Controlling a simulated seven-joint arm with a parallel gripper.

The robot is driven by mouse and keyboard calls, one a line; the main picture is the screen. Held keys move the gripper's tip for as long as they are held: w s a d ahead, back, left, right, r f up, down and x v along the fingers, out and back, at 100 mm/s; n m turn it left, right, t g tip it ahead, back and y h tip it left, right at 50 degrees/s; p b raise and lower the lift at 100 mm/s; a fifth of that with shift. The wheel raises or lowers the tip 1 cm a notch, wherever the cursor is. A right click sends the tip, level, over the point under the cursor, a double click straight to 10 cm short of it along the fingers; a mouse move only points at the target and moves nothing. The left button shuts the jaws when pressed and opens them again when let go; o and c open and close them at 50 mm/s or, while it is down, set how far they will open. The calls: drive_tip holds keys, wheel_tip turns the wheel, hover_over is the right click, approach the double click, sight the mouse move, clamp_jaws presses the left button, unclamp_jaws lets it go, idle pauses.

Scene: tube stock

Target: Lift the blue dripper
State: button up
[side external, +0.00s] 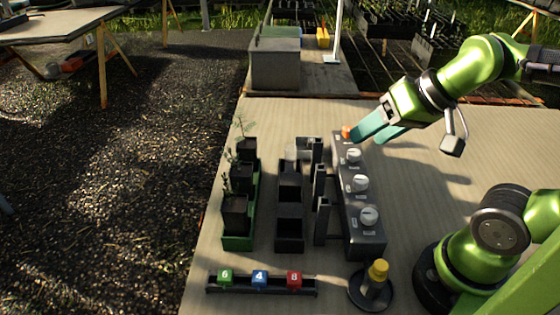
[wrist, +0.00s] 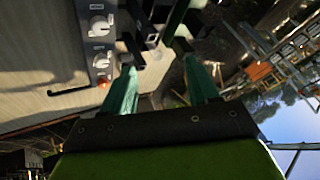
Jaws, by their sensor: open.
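I cannot make out a blue dripper in either view. My gripper (side external: 364,138) has teal fingers. They are spread and empty, above the far end of the grey control box, close to its orange button (side external: 346,132). In the wrist view my gripper (wrist: 162,68) also shows its two fingers apart with nothing between them.
The control box (side external: 366,243) carries several white knobs. Left of it stand upright dark holders (side external: 320,195), a black tray (side external: 290,246) and a green tray (side external: 238,243) with potted seedlings. A yellow-topped object (side external: 378,271) stands in a dark dish at the front. The right tabletop is largely clear.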

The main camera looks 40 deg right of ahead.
drive_tip(key=m+g+h, duration=0.2)
drive_tip(key=m+g, duration=0.3)
drive_tip(key=g, duration=0.2)
hover_over(260, 277)
wheel_tip(260, 277, down, 5)
wheel_tip(260, 277, down, 17)
drive_tip(key=shift+r, duration=0.15)
clamp_jaws()
